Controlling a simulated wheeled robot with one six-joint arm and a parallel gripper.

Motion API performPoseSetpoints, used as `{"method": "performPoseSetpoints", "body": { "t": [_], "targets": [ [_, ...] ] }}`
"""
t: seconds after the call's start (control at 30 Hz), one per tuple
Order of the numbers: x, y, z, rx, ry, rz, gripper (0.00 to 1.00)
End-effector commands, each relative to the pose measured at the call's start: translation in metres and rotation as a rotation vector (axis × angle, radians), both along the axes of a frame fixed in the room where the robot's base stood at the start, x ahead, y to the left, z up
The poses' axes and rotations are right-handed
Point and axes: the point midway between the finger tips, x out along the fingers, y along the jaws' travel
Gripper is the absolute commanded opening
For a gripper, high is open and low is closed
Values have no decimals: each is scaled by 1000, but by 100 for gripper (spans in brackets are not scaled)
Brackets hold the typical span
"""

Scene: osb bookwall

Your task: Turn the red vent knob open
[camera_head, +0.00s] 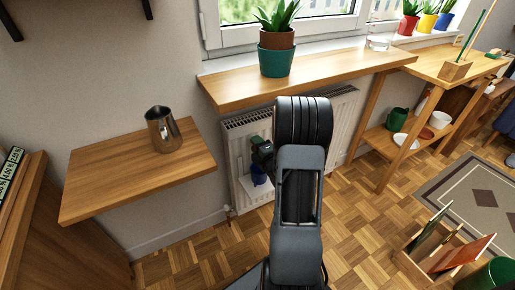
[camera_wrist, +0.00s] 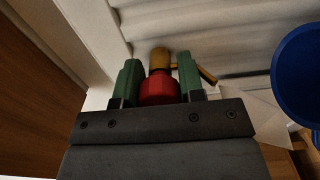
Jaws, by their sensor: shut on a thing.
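The red vent knob (camera_wrist: 159,88) shows in the wrist view between the two green fingers of my gripper (camera_wrist: 160,80). The fingers are shut on it from both sides. A brass fitting (camera_wrist: 160,58) with a small side lever (camera_wrist: 207,75) sits just beyond the knob, against the white radiator (camera_wrist: 225,60). In the head view my gripper (camera_head: 262,150) reaches to the front of the radiator (camera_head: 342,118) under the wooden sill shelf. The knob is hidden there behind my gripper and arm.
The wooden shelf (camera_head: 330,72) overhangs the radiator. A side shelf (camera_head: 105,175) holds a metal pitcher (camera_head: 163,130).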

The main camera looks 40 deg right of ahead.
Motion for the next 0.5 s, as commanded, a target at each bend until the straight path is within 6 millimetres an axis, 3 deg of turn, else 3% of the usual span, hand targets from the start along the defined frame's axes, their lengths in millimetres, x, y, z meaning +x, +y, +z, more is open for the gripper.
{"method": "performPoseSetpoints", "body": {
  "t": [0.43, 0.47, 0.5],
  "targets": [
    [0, 0, 0, -6, 3, 1, 12],
    [0, 0, 0, -6, 3, 1, 38],
    [0, 0, 0, -6, 3, 1, 42]
  ]
}}
